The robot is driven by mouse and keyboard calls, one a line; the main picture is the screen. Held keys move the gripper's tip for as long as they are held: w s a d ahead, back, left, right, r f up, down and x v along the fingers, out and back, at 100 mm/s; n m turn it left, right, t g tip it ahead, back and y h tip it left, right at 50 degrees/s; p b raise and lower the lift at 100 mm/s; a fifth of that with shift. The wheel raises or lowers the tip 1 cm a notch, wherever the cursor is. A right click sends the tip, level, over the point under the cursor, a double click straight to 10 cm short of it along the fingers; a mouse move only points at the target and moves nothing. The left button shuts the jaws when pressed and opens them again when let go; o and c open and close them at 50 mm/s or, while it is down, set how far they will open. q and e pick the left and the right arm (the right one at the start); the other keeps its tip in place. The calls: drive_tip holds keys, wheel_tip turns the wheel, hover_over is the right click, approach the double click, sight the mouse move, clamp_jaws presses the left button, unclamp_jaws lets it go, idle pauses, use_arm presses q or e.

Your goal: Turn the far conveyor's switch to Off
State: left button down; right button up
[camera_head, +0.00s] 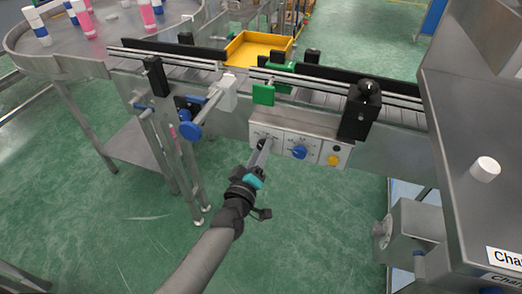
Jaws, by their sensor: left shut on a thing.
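The conveyor (320,99) runs across the upper middle of the view with a grey control box (318,146) on its near side. The box carries a knob at its left end, a blue knob (299,152) in the middle and a yellow button (333,160) at the right. My left gripper (262,145) reaches up from below to the left part of the box. Its fingers are closed at the left knob, which they mostly hide. I cannot read which way that knob points. My right gripper is not in view.
A round steel table (75,62) with pink and blue-capped cans stands at the upper left. A yellow tray (258,48) lies behind the conveyor. A blue handwheel (190,131) juts out left of the box. A grey machine (455,130) stands at the right. Green floor below is clear.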

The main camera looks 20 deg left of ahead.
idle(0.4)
use_arm(q)
drive_tip(key=shift+c, duration=2.1)
unclamp_jaws()
drive_tip(key=s+p, duration=0.2)
drive_tip(key=s, duration=1.3)
drive_tip(key=shift+a, duration=0.25)
drive_tip(key=shift+s, duration=0.1)
